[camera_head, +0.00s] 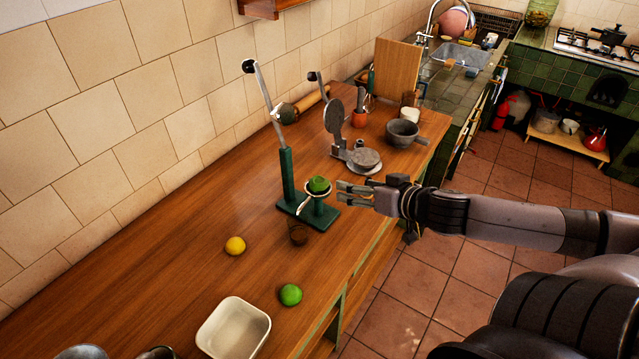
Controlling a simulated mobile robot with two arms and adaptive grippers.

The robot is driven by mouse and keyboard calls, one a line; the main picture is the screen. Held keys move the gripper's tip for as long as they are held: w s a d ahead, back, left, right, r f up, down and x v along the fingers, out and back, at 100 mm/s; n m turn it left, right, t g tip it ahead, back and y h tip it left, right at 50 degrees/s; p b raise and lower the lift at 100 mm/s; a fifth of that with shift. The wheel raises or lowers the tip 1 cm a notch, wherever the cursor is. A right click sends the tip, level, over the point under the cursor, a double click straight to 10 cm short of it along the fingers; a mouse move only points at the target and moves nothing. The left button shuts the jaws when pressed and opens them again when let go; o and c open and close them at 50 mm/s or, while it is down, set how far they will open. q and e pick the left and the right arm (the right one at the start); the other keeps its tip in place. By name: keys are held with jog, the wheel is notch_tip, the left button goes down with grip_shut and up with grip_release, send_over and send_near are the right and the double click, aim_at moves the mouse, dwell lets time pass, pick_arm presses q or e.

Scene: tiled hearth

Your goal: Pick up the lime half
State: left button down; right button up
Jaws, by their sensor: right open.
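A green lime piece (319,184), which looks like the lime half, sits in the cup of a green lever juicer (287,175) on the wooden counter. My right gripper (342,192) comes in from the right, with its fingers pointing left toward the juicer cup. It is open and empty, and appears just right of the lime piece. I cannot tell the exact gap in depth. A second green lime (290,295), which looks whole, lies nearer the front edge. My left gripper is not in view.
A lemon (235,246), a small dark glass (298,234) and a white dish (233,328) stand in front of the juicer. The tiled wall borders the counter's left side.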

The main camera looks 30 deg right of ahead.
aim_at(324, 181)
jog(key=b+x, duration=0.2)
jog(key=x, duration=0.7)
jog(key=shift+w+a, duration=0.1)
jog(key=shift+w, duration=0.35)
jog(key=p+x, duration=0.1)
jog(key=x, duration=0.3)
jog(key=shift+s+a+f+p, duration=0.1)
jog(key=shift+f+p, duration=0.15)
jog(key=shift+p, duration=0.15)
jog(key=shift+w+f, duration=0.2)
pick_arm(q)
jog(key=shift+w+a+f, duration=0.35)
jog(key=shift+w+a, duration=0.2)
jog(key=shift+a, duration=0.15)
